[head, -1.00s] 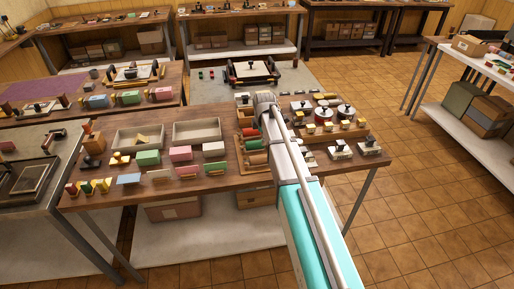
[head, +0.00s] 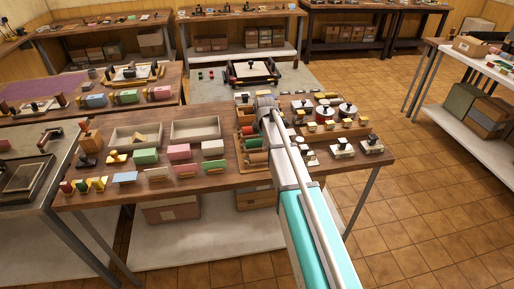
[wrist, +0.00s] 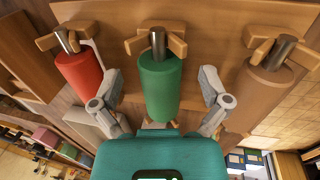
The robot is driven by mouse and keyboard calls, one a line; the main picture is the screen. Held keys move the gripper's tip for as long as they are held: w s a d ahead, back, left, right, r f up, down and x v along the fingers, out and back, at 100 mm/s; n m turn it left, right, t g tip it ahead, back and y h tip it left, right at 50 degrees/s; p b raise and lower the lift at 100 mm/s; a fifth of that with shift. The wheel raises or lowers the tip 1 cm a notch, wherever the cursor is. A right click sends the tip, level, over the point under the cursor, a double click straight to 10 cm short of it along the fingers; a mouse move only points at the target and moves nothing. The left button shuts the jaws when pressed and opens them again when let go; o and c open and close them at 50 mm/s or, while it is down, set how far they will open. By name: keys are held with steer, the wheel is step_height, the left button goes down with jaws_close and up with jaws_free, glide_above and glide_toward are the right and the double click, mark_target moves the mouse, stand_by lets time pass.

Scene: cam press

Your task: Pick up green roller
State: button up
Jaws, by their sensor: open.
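The green roller (wrist: 160,88) is in the middle of the wrist view, with a dark metal shaft and wooden handle pieces at its top. In the head view the green roller (head: 252,144) lies in a wooden rack (head: 239,153) on the table, between the red roller (head: 247,131) and the brown roller (head: 256,158). My gripper (wrist: 160,80) is open, with one finger on each side of the green roller and visible gaps between. It holds nothing. In the head view my arm hides part of the rack, and the fingers cannot be made out.
The red roller (wrist: 80,75) is close to the left finger and the brown roller (wrist: 260,95) is close to the right finger. Coloured blocks, stampers and two grey trays (head: 195,129) stand left of the rack. Round tins (head: 323,113) and small stampers stand to the right.

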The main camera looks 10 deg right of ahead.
steer(key=shift+w+f+b, duration=0.1)
steer(key=shift+f+b, duration=0.25)
steer(key=shift+f, duration=0.25)
jaws_close()
stand_by(0.5)
steer(key=shift+r, duration=0.2)
step_height(320, 180, up, 2)
steer(key=p, duration=0.2)
steer(key=shift+r+p, duration=0.15)
steer(key=shift+p, duration=0.25)
steer(key=s+r+p, duration=1)
steer(key=s, duration=0.4)
steer(key=shift+a+r, duration=0.15)
steer(key=shift+a, duration=0.3)
